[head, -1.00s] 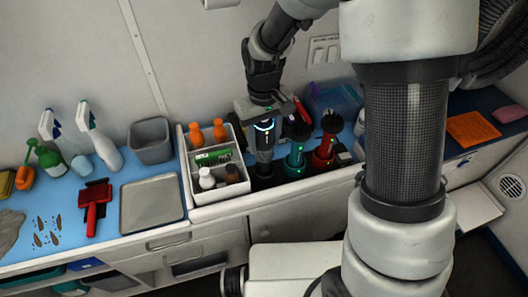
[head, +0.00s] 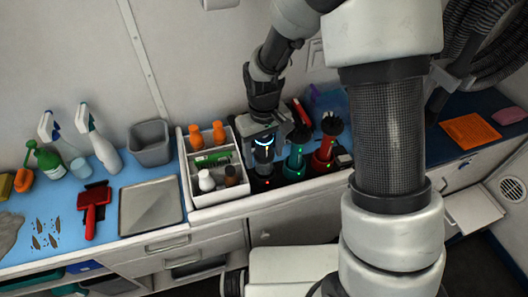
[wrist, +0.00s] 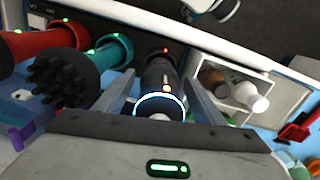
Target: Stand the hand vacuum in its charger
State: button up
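The dark hand vacuum (head: 264,166), with a glowing blue-white ring, stands roughly upright at the counter front, right of the white caddy. It also shows in the wrist view (wrist: 158,85), with a small orange light on its body. Its lower end meets a dark charger base (head: 266,183) with a red light, also seen in the wrist view (wrist: 165,55). I cannot tell whether it is fully seated. My gripper (wrist: 160,95) is around the vacuum's upper part, its fingers apart with gaps on both sides. In the head view my gripper (head: 263,145) is just above it.
A teal device (head: 296,158) and a red device (head: 323,155) with dark bristled tops stand close on the right, with green lights. The white caddy (head: 219,194) with bottles is close on the left. A grey tray (head: 151,205) lies farther left.

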notch_tip(320, 180, up, 11)
jog(key=shift+p, duration=0.45)
jog(key=shift+s+d+r, duration=0.1)
jog(key=shift+r, duration=0.85)
jog(key=s+d+r+m+t, duration=0.5)
jog(key=s+d+r, duration=0.7)
jog(key=s+r, duration=0.2)
jog(key=shift+s+d+r, duration=0.15)
jog(key=shift+s, duration=1.1)
